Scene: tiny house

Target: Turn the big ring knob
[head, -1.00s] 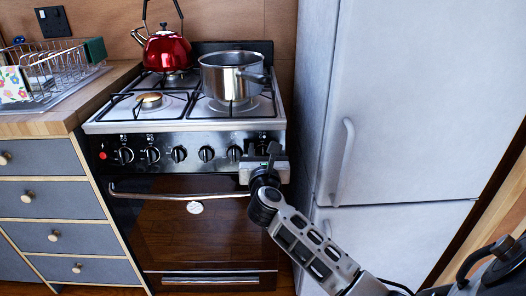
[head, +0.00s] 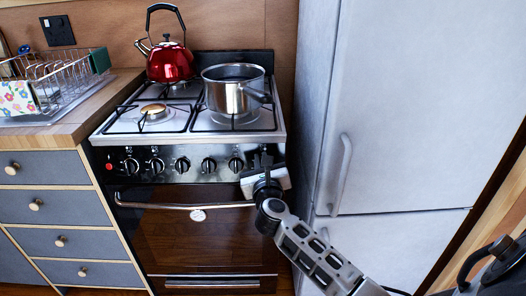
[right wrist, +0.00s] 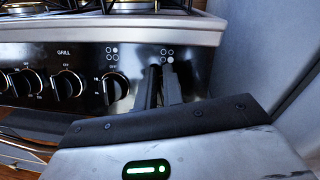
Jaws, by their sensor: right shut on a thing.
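The stove (head: 190,145) has a dark front panel with a row of black knobs. My right gripper (head: 262,160) is at the panel's right end, shut on the rightmost knob, which its fingers and body hide. In the right wrist view, the two dark fingers (right wrist: 163,88) point into the panel, close together, below a burner symbol. The neighbouring knob (right wrist: 115,88) stands just left of the fingers, apart from them. No print naming the big ring is readable. My left gripper is not in view.
A steel pot (head: 236,92) and a red kettle (head: 170,64) stand on the hob. The oven handle (head: 165,206) runs below the knobs. The fridge (head: 400,110) closes off the right side. Drawers (head: 55,205) and a dish rack (head: 70,85) are at left.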

